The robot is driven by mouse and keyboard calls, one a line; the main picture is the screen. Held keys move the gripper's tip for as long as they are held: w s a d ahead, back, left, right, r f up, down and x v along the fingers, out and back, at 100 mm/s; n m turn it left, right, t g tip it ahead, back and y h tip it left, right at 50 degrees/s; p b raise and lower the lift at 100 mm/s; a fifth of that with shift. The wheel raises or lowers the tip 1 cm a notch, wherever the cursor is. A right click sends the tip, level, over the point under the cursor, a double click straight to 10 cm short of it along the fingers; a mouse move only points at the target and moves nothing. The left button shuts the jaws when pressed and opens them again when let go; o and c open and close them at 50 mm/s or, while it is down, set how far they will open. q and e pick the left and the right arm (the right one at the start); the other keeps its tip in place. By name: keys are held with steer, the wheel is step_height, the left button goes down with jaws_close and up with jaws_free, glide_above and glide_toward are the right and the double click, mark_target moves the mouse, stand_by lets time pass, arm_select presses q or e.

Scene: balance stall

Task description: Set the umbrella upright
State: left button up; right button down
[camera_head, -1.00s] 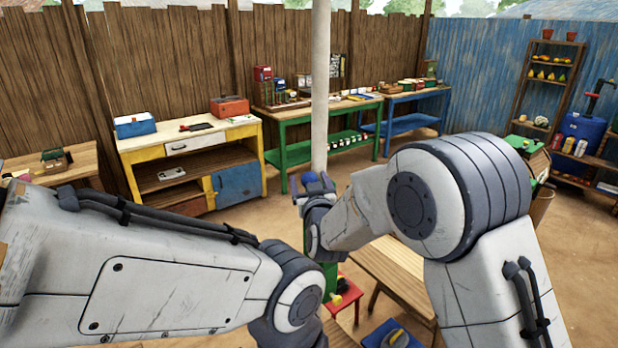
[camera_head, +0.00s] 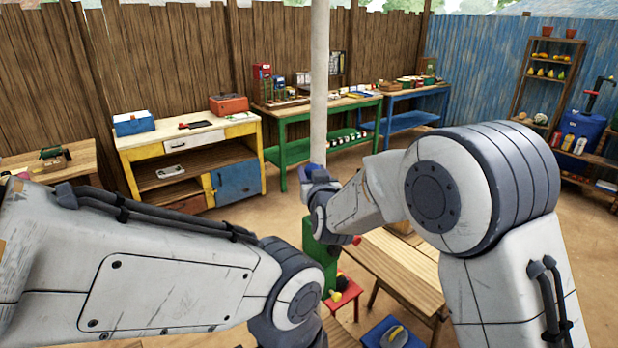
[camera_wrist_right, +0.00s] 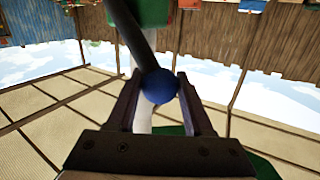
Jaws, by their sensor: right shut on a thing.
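My right gripper (camera_head: 318,178) is at mid-picture in the head view, in front of the pale post. In the right wrist view my right gripper (camera_wrist_right: 160,95) is shut on a dark rod (camera_wrist_right: 132,28) with a round blue end (camera_wrist_right: 159,86), which I take to be the umbrella. The blue end sits between the fingertips and the rod runs up and left out of that picture. In the head view a blue part (camera_head: 313,170) shows at the gripper; the rest of the umbrella cannot be made out. My left arm comes in from the left, its gripper out of view.
A green upright thing (camera_head: 316,247) stands just below the right gripper, beside a red stool (camera_head: 347,293). A wooden bench (camera_head: 405,265) is to the right, a blue item (camera_head: 376,333) in front. The pale post (camera_head: 319,80) rises behind. Workbenches (camera_head: 192,137) line the fence.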

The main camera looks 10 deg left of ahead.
steer(key=shift+w+d+r+m+g+b, duration=0.5)
steer(key=shift+w+d+r+m, duration=0.15)
steer(key=shift+m, duration=0.25)
steer(key=shift+w+d+r+m+g+b, duration=0.2)
steer(key=shift+w+d+m+g+b, duration=0.3)
steer(key=shift+b, duration=0.35)
steer(key=shift+w+d+r+m+g+b, duration=0.15)
steer(key=shift+w+d+m+g+b, duration=0.15)
steer(key=shift+w+d+m+b, duration=0.4)
steer(key=shift+s+a, duration=0.2)
steer(key=shift+s, duration=0.05)
